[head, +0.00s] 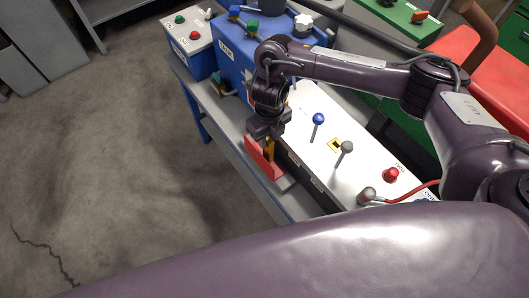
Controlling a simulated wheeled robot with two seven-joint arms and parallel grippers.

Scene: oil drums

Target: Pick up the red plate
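The red plate (261,160) is a small red piece at the front edge of the grey bench, beside the white control panel. My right gripper (269,143) points down directly over it, with its fingertips at the plate's upper edge. A small yellow-orange part shows between the dark gripper and the plate. The fingers are small and dark here, so I cannot tell whether they are closed on the plate. My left gripper is out of view.
A blue machine (232,62) stands behind the gripper. Open concrete floor (110,130) lies to the left.

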